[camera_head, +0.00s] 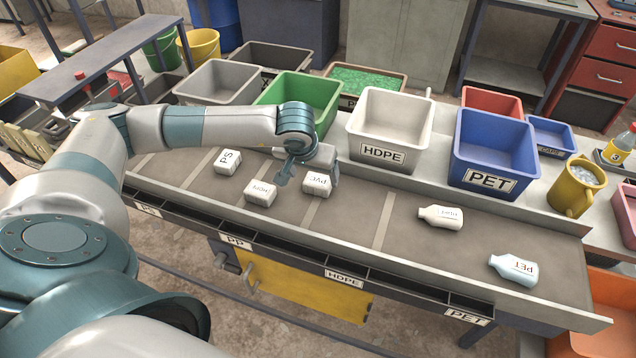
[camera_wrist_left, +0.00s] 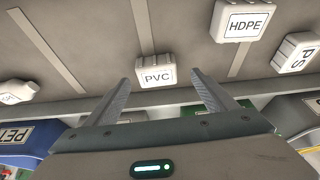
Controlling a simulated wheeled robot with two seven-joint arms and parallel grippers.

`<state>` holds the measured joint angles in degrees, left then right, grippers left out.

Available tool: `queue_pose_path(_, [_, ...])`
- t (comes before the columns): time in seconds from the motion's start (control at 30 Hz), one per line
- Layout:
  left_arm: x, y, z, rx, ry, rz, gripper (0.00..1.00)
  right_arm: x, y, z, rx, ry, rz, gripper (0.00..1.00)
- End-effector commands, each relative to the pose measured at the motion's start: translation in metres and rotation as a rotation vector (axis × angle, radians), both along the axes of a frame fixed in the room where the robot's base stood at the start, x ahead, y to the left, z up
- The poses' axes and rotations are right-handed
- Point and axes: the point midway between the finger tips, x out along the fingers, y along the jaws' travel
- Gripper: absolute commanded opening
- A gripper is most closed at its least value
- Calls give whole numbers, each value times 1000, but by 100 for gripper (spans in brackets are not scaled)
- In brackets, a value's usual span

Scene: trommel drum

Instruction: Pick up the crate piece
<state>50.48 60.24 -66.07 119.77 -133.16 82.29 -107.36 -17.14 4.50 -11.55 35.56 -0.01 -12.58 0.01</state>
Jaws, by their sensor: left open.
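Several white pieces lie on the grey sorting belt, and none is visibly marked as a crate piece. A PVC-labelled block (camera_head: 318,183) lies by my left gripper (camera_head: 309,173). An HDPE-labelled block (camera_head: 260,193) lies just left of it, and a PS-labelled block (camera_head: 228,161) lies farther left. In the left wrist view my left gripper (camera_wrist_left: 164,88) is open and empty, with the PVC block (camera_wrist_left: 156,70) just beyond and between its fingertips. The HDPE block (camera_wrist_left: 239,21) and PS block (camera_wrist_left: 294,54) show to the right there. My right gripper is not in view.
A white HDPE bottle (camera_head: 440,216) and a PET bottle (camera_head: 514,269) lie at the belt's right. Behind the belt stand a green bin (camera_head: 297,97), a white HDPE bin (camera_head: 388,124) and a blue PET bin (camera_head: 495,151). Labelled slots run along the front edge.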

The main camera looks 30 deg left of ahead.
Motion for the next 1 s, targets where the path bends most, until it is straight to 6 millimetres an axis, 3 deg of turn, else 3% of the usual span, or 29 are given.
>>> queue_pose_path(0.2, [10, -3, -17, 0, 5, 0, 78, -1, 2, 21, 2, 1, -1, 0])
queue_pose_path(0.43, [18, -1, -39, 0, 2, 0, 78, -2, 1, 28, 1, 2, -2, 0])
queue_pose_path(0.93, [19, -1, -42, 1, 1, 0, 78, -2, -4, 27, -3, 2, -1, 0])
queue_pose_path(1.0, [19, 0, -42, 1, 1, 0, 61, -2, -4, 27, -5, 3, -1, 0])
